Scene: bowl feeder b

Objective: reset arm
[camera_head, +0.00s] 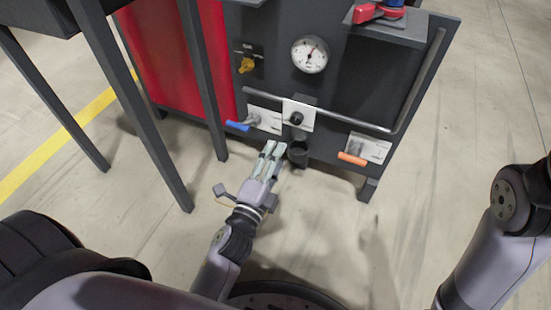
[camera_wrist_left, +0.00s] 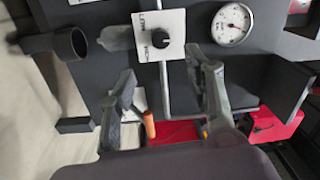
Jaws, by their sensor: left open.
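My left gripper (camera_head: 274,147) is in front of the lower part of the dark machine panel, its fingers pointing at it, just left of a small dark cup. In the left wrist view my left gripper (camera_wrist_left: 165,75) shows two spread fingers with nothing between them that I can see it holding. A white plate with a black knob (camera_wrist_left: 160,39) lies beyond the fingertips. Whether the fingers touch the panel I cannot tell. My right arm (camera_head: 500,230) shows at the right edge; its gripper is out of view.
The machine carries a gauge (camera_head: 310,55), a blue lever (camera_head: 238,126), an orange lever (camera_head: 352,158), a yellow valve (camera_head: 246,65), the dark cup (camera_head: 298,153) and a rail (camera_head: 340,123). Dark table legs (camera_head: 165,150) stand left of my left arm. Floor at right is clear.

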